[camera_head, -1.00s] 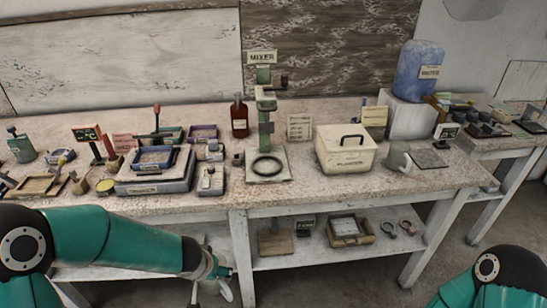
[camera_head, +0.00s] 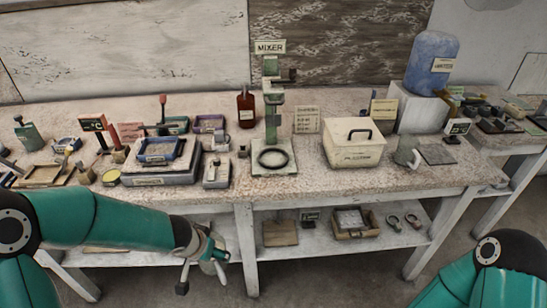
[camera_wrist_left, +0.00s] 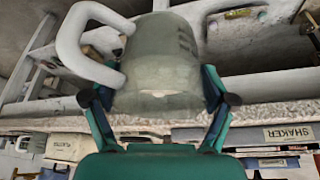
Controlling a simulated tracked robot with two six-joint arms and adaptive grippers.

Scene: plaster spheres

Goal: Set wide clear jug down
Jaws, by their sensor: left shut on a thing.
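The wide clear jug (camera_wrist_left: 160,70) fills the middle of the left wrist view, cloudy grey-green, with a thick white handle (camera_wrist_left: 78,42) on the left. My left gripper (camera_wrist_left: 160,104) is shut on its body, one finger on each side. In the head view my left gripper (camera_head: 205,262) hangs in front of the bench's front edge, below the top. There the jug is hard to make out behind the gripper. My right arm (camera_head: 490,265) shows at the bottom right; its gripper is out of view.
The bench top (camera_head: 330,188) has a bare front strip. On it are a shaker (camera_head: 160,165), a mixer (camera_head: 272,130), a plaster box (camera_head: 352,148), and a small jug (camera_head: 408,152) beside a dark mat (camera_head: 437,153). A lower shelf (camera_head: 330,246) holds trays and rings.

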